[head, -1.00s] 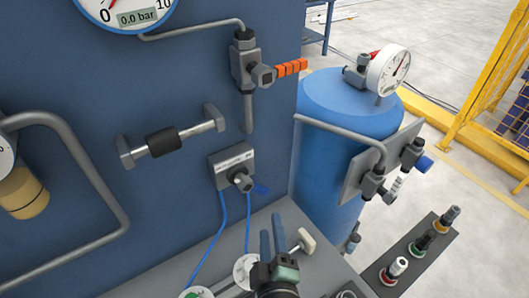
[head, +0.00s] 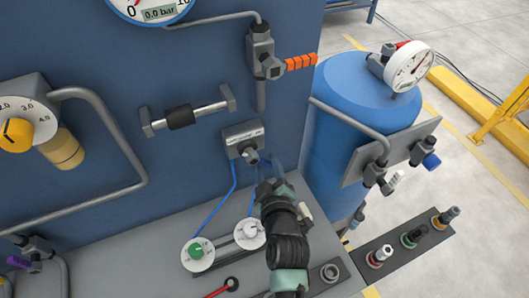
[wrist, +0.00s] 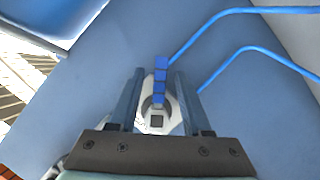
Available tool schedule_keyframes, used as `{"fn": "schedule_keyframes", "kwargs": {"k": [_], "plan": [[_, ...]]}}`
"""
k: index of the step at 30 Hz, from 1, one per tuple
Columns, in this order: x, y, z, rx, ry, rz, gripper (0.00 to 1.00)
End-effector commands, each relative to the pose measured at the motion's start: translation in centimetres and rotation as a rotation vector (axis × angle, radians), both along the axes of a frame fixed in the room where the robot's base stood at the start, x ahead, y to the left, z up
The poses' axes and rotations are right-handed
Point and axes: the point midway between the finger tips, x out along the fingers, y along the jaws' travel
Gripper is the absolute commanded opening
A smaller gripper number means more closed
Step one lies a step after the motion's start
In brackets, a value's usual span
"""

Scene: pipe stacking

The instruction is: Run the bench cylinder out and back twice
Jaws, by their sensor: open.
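A small grey valve block (head: 243,138) with a light label is on the blue panel, and two blue tubes (head: 219,212) run down from it to the bench top. In the wrist view its blue segmented lever (wrist: 160,80) lies between the two fingers of my gripper (wrist: 158,72), with space on both sides. My gripper (head: 272,170) is open, close to the right of the valve in the head view, where it hides the lever. A green-centred round dial (head: 198,253) and a white-centred one (head: 249,234) are on the bench. I cannot clearly make out the cylinder.
A gauge (head: 150,8) reads 0.0 bar. An orange-handled valve (head: 263,55) is above, a black-gripped bar (head: 185,117) to the left. A blue tank (head: 362,95) with piping stands right, beside a strip of connectors (head: 400,245).

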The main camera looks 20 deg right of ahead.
Motion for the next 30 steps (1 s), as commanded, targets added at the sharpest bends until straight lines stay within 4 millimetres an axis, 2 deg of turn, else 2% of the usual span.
{"fn": "schedule_keyframes", "kwargs": {"k": [3,9,23,30], "plan": [[1.8,-0.4,-0.4,0.000,-0.001,0.001,0.49],[3.6,-0.8,-1.1,0.000,-0.001,0.001,0.49],[4.4,-1.0,-1.4,0.000,0.000,0.000,0.49],[4.4,-1.0,-1.4,0.000,0.000,0.000,0.07]]}}
